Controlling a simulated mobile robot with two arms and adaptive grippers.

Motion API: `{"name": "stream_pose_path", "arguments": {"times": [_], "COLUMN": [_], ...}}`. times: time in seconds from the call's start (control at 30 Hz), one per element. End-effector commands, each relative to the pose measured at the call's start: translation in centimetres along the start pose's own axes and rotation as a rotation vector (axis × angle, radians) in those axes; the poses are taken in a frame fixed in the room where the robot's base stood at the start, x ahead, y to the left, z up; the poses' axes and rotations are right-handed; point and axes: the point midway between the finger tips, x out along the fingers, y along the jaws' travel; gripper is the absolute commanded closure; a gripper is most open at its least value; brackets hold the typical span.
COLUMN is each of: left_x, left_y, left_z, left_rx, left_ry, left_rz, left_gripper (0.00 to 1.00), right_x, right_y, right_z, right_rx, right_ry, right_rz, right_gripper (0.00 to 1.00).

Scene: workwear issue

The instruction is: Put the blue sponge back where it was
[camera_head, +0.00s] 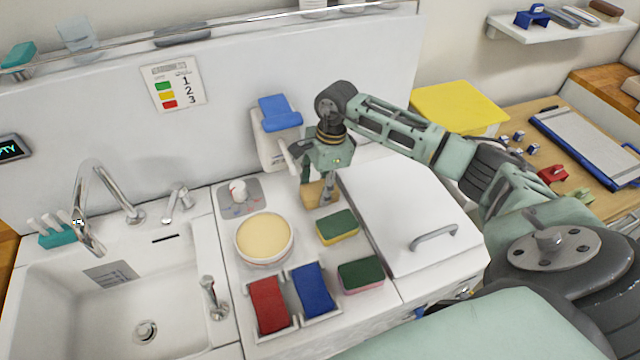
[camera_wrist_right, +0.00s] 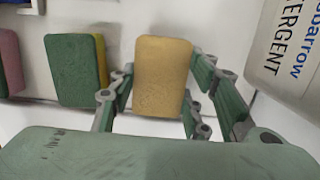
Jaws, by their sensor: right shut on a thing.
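My right gripper (camera_head: 318,186) points down over the counter behind the green-topped sponges, shut on a tan sponge (camera_head: 313,193). In the right wrist view the tan sponge (camera_wrist_right: 162,75) stands upright between the fingers (camera_wrist_right: 155,98); I see no blue on its visible faces. A blue pad (camera_head: 313,290), cloth or sponge I cannot tell, lies in the right part of a two-part holder (camera_head: 289,294). A green-and-yellow sponge (camera_head: 337,228) and a green-and-pink sponge (camera_head: 361,275) lie to its right. My left gripper is out of view.
A red pad (camera_head: 269,304) lies in the holder's left part. A round tub (camera_head: 264,240) stands behind it. A blue-topped dispenser (camera_head: 279,112) is on the wall behind my gripper. A white lid with a handle (camera_head: 410,215) is at right, the sink (camera_head: 75,300) at left.

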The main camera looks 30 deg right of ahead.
Motion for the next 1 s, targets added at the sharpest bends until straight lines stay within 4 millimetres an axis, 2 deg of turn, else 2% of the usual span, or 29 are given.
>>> {"name": "stream_pose_path", "arguments": {"times": [0.07, 0.3, 0.47, 0.5, 0.7, 1.0], "left_x": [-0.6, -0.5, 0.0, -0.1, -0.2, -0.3], "left_y": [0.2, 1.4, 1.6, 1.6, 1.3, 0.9], "left_z": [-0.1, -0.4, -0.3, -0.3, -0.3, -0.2], "left_rx": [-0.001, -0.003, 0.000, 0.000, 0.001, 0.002], "left_ry": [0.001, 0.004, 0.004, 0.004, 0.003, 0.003], "left_rz": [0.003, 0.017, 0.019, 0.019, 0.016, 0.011], "left_gripper": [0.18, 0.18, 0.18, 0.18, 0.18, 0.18], "right_x": [0.6, 0.9, 1.4, 1.3, 1.2, 1.1], "right_y": [0.1, 0.0, 0.0, 0.0, 0.0, 0.0], "right_z": [-0.1, -0.1, -0.2, -0.2, -0.2, -0.2], "right_rx": [0.000, -0.001, -0.001, -0.001, -0.001, -0.001], "right_ry": [0.000, -0.001, 0.000, -0.001, -0.001, -0.001], "right_rz": [0.001, -0.002, -0.002, -0.002, -0.002, -0.002], "right_gripper": [0.80, 0.80, 0.80, 0.54, 0.37, 0.37]}}
